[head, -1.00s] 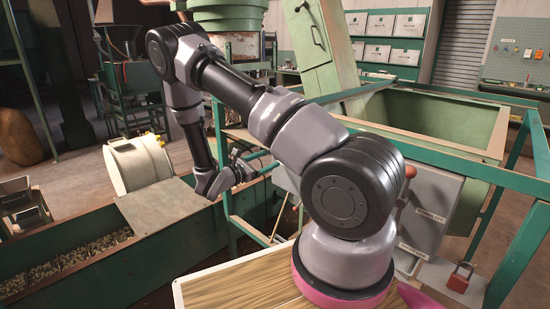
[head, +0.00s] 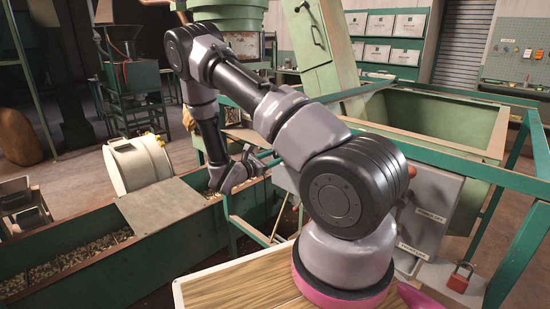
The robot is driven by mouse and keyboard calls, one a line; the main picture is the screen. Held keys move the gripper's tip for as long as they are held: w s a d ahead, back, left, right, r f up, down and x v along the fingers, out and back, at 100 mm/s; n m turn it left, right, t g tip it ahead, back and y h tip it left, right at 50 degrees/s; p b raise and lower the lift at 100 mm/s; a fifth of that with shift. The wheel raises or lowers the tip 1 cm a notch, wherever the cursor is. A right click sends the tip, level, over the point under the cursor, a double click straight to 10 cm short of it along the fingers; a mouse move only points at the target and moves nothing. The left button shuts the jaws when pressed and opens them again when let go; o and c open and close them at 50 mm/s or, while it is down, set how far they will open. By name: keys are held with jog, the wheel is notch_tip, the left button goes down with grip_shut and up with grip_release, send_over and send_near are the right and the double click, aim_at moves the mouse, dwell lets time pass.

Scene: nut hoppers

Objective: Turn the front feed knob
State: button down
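I cannot pick out the front feed knob; my arm covers much of the grey control box (head: 436,188). A small part of an orange-red round piece (head: 407,190) shows at the edge of my arm, on or near the box; I cannot tell whether it is a knob. My gripper (head: 262,164) is small in the head view, left of the box, by the green frame. It points right toward the box's left part. Its fingers are too small and partly hidden to tell open from shut, and I cannot tell whether it touches anything.
Green frame rails (head: 440,160) run around the box and a large green hopper (head: 440,115).

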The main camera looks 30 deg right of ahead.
jog(key=shift+n, duration=0.3)
jog(key=n, duration=0.5)
jog(key=shift+n, duration=0.3)
jog(key=n, duration=0.5)
jog(key=shift+s+n, duration=0.1)
jog(key=shift+n, duration=0.2)
jog(key=shift+c, duration=1.5)
grip_release()
jog(key=v, duration=1)
jog(key=shift+s+a, duration=0.2)
jog(key=shift+a, duration=0.15)
